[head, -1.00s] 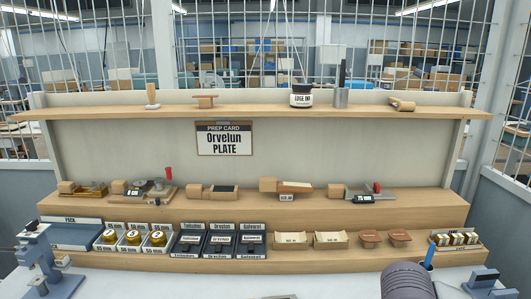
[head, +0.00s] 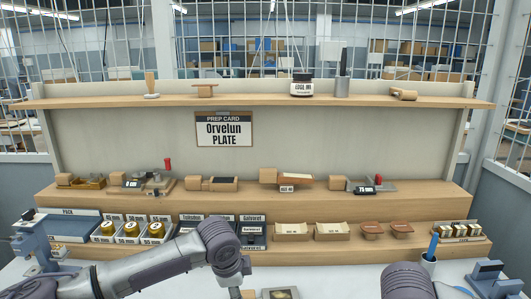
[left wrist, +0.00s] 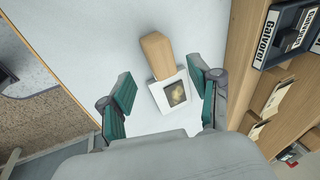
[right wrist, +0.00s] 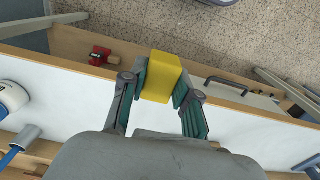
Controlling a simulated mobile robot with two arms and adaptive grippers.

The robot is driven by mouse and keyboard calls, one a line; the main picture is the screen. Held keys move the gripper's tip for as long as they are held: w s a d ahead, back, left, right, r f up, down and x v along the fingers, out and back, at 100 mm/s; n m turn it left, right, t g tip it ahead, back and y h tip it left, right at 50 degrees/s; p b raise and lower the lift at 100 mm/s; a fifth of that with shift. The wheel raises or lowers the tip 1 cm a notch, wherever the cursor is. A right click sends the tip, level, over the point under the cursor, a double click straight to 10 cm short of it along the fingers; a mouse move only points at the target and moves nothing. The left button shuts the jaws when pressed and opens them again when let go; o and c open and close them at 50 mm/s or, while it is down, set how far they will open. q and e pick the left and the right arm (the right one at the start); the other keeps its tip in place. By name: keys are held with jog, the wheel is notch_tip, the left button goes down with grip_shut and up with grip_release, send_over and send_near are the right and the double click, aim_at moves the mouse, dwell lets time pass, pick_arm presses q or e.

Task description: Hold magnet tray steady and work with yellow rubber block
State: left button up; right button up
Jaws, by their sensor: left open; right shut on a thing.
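In the left wrist view, a white square tray (left wrist: 174,95) with a dark window and a gold patch lies on the pale worktop. I take it for the magnet tray. A wooden block-like handle (left wrist: 158,54) adjoins it. The tray also shows at the bottom edge of the head view (head: 281,293). My left gripper (left wrist: 160,70) is open, its green-padded fingers on either side of the tray and handle, apparently not touching them. My right gripper (right wrist: 160,88) is shut on the yellow rubber block (right wrist: 162,77). The head view does not show that block.
A wooden shelf unit (head: 330,193) spans the back, with jars, boxes and tools. A blue-grey press-like device (head: 38,245) stands at left. A cup with a blue pen (head: 429,258) stands at right, near my right arm. Pale worktop lies free around the tray.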

aim_at(243, 295)
pick_arm(q)
jog(key=b+x, duration=0.2)
jog(key=x, duration=0.1)
jog(key=shift+f, duration=0.1)
pick_arm(e)
notch_tip(243, 295, down, 4)
jog(key=shift+r, duration=0.15)
pick_arm(q)
jog(key=shift+w+f, duration=0.15)
jog(key=shift+f, duration=0.15)
pick_arm(e)
jog(key=shift+r, duration=0.3)
pick_arm(q)
jog(key=shift+x, duration=1.5)
pick_arm(e)
jog(key=shift+f, duration=0.3)
pick_arm(q)
jog(key=shift+r, duration=0.1)
grip_shut()
jog(key=shift+f, duration=0.2)
grip_release()
